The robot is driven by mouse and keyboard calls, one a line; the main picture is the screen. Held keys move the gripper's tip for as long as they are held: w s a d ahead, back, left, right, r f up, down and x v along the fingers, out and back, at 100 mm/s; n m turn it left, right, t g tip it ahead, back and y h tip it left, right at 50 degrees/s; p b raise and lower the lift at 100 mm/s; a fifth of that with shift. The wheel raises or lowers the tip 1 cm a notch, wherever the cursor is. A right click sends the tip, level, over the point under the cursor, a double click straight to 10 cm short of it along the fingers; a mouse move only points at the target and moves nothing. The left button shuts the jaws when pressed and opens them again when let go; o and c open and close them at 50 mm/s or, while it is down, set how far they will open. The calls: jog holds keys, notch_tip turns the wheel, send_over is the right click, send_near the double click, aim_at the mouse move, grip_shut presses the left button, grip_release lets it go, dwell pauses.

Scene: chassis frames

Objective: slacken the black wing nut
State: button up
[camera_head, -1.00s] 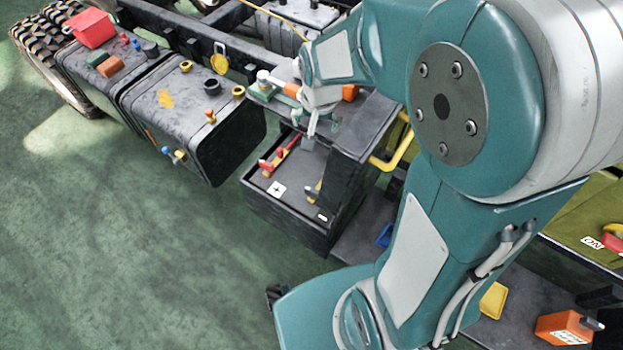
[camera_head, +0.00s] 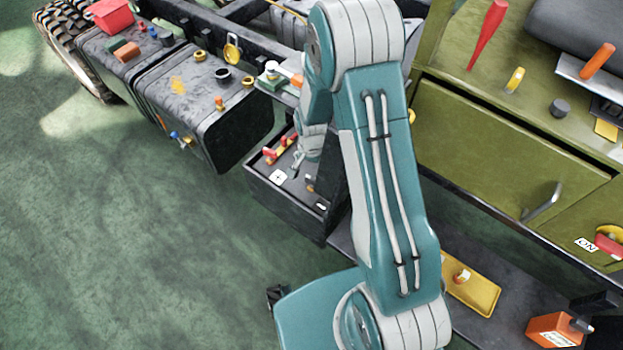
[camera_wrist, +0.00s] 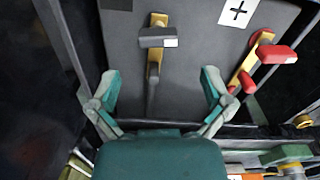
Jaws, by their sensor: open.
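The black wing nut (camera_wrist: 152,37) shows in the wrist view as a dark bar with a pale end face, on a brass strap (camera_wrist: 159,19) on the battery's dark top (camera_wrist: 205,45). My gripper (camera_wrist: 159,80) is open and empty, its two teal fingers spread wide. The wing nut lies just beyond the fingertips, about midway between them; the gripper does not touch it. A dark cable end (camera_wrist: 152,90) runs from the strap back between the fingers. In the head view my gripper (camera_head: 297,166) hangs over the battery (camera_head: 282,212); my arm hides part of the battery, and the wing nut cannot be made out clearly.
A red wing nut (camera_wrist: 278,54) on another brass strap stands at the right, by a plus label (camera_wrist: 238,12). A black tank (camera_head: 205,110) with caps is left of the battery. A green cabinet (camera_head: 500,150) stands right of my arm. Green floor lies open at left.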

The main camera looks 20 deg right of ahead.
aim_at(312, 178)
notch_tip(312, 178, down, 7)
jog(key=shift+d, duration=0.1)
dwell(0.3)
jog(key=c, duration=1.1)
